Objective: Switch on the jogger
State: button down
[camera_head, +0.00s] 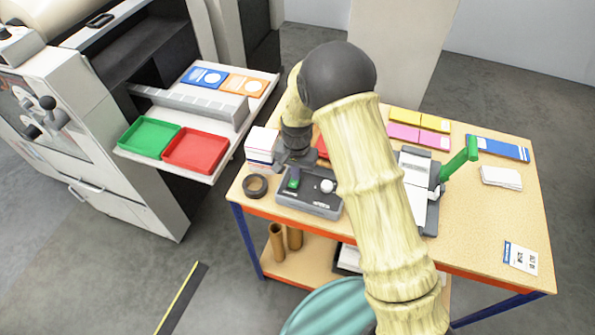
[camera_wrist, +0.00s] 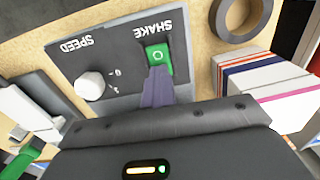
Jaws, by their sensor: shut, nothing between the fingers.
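The jogger's grey control panel (camera_head: 317,204) is at the left front of the wooden table. In the wrist view the panel (camera_wrist: 122,60) bears the upside-down words SPEED and SHAKE. A green rocker switch (camera_wrist: 160,54) with a white ring mark sits by SHAKE; it also shows in the head view (camera_head: 294,183). A white knob (camera_wrist: 89,87) sits by SPEED. My gripper (camera_wrist: 157,72) is shut and empty, its fingertips over the switch's near edge. I cannot tell whether they touch it. The fingers hide part of the switch.
A roll of dark tape (camera_head: 255,186) and a paper stack (camera_head: 262,145) stand left of the panel. A device with a green lever (camera_head: 459,158) is to the right. A printer shelf with green (camera_head: 149,138) and red trays (camera_head: 196,150) is at left.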

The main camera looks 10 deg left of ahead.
jog(key=shift+s+f, duration=0.55)
jog(key=shift+s, duration=0.25)
jog(key=shift+w+a+r+p, duration=0.15)
jog(key=shift+r+p, duration=0.25)
jog(key=shift+r, duration=0.1)
jog(key=r+p, duration=0.1)
jog(key=r, duration=0.1)
jog(key=r+p, duration=0.1)
jog(key=r, duration=0.1)
jog(key=shift+w, duration=0.4)
jog(key=shift+w+r, duration=0.2)
jog(key=shift+r, duration=0.05)
notch_tip(320, 180, up, 10)
jog(key=b, duration=0.3)
jog(key=shift+f, duration=0.15)
jog(key=shift+f+b, duration=0.1)
jog(key=shift+b, duration=0.2)
jog(key=s+t+b, duration=0.1)
jog(key=b, duration=0.1)
jog(key=s+t+b, duration=0.1)
jog(key=s, duration=0.1)
jog(key=shift+s+a+h+b, duration=0.1)
jog(key=shift+a+h+b, duration=0.1)
jog(key=shift+h+b, duration=0.15)
